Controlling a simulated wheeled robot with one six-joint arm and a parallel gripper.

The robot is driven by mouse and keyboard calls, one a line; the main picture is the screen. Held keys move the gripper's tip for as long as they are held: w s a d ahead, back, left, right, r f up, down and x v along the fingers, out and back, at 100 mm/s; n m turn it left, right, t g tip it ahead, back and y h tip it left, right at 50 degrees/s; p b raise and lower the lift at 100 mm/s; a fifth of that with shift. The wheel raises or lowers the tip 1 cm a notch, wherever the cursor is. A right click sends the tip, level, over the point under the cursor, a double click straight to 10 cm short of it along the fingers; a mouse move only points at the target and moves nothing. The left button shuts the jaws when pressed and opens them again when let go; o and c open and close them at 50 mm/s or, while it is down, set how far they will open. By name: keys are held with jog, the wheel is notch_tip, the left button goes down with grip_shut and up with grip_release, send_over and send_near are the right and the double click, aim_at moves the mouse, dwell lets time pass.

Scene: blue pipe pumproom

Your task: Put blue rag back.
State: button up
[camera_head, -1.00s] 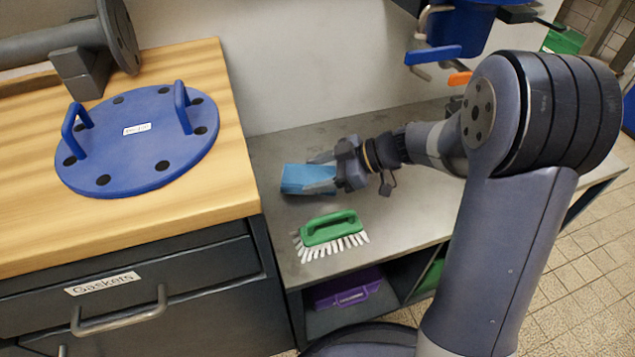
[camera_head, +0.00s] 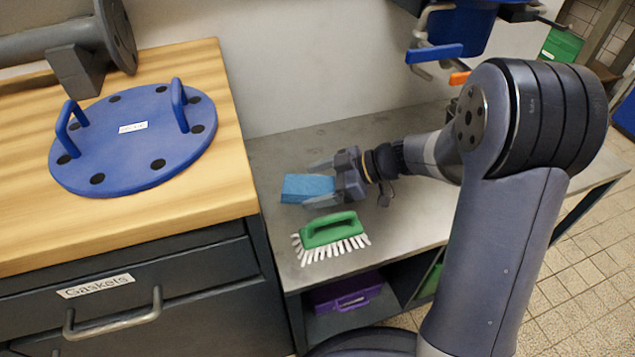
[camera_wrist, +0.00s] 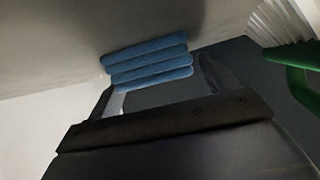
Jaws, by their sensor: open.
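The blue rag (camera_head: 305,188), a folded block, lies on the grey metal bench (camera_head: 270,160) near its left end, close to the wooden worktop. My gripper (camera_head: 318,184) is open, with one finger on the far side of the rag and one on the near side. The rag sits between and partly beyond the fingertips. In the wrist view the rag (camera_wrist: 148,62) shows as stacked folds just ahead of my gripper (camera_wrist: 160,95). I cannot tell whether a finger touches it.
A green-handled brush (camera_head: 330,232) with white bristles lies just in front of my gripper. A blue flange cover (camera_head: 135,140) rests on the wooden worktop (camera_head: 225,190) at left. A purple case (camera_head: 345,292) is on the shelf below. Blue-handled valve piping (camera_head: 434,53) hangs above the bench.

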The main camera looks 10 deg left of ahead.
jog(key=shift+r+p, duration=0.25)
jog(key=shift+p, duration=0.1)
jog(key=p+v, duration=0.2)
jog(key=v, duration=1)
jog(key=shift+f, duration=0.1)
jog(key=b+x, duration=0.2)
jog(key=x, duration=1)
jog(key=shift+a+f+b, duration=0.1)
jog(key=shift+f+b, duration=0.1)
jog(key=shift+b, duration=0.1)
jog(key=shift+r+p, duration=0.25)
jog(key=shift+p, duration=0.05)
jog(key=shift+f, duration=0.15)
